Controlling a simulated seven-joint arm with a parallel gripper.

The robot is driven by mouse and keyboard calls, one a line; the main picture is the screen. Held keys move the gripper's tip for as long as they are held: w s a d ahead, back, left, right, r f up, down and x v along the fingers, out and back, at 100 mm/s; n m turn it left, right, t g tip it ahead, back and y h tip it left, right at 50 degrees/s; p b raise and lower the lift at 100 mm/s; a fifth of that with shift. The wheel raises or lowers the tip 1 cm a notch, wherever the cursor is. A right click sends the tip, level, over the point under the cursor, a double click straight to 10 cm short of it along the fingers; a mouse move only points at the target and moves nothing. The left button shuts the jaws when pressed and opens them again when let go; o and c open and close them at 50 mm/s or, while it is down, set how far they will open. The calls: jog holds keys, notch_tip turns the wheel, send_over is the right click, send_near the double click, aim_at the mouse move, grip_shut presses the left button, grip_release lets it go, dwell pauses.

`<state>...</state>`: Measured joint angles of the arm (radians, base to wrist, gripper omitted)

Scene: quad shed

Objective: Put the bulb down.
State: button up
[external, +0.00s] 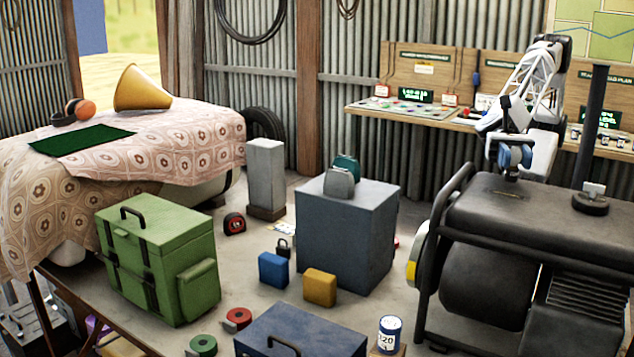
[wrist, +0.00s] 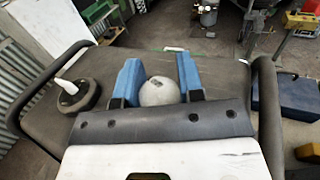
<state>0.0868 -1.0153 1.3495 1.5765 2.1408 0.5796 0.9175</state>
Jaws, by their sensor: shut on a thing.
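My gripper (external: 514,158) has blue fingers and hangs low over the dark flat top (external: 560,215) of the black machine at the right of the external view. In the wrist view my gripper (wrist: 160,78) is shut on a pale round bulb (wrist: 159,93), which sits between the two blue fingers. The dark top (wrist: 215,75) spreads beneath and around it. In the external view the bulb cannot be made out clearly; a small dark part shows just under the fingers. I cannot tell whether the bulb touches the top.
A round black base with a white piece (external: 590,198) stands on the same top, right of my gripper; the wrist view shows it at left (wrist: 78,94). A black rail (external: 440,215) edges the top. The top's front area is clear.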

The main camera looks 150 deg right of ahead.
jog(key=shift+f, duration=0.95)
jog(key=shift+f, duration=0.1)
jog(key=o, duration=0.9)
jog(key=shift+o, duration=0.2)
jog(key=shift+s+d, duration=0.15)
jog(key=shift+s, duration=0.1)
jog(key=v, duration=1.1)
jog(key=shift+s, duration=0.2)
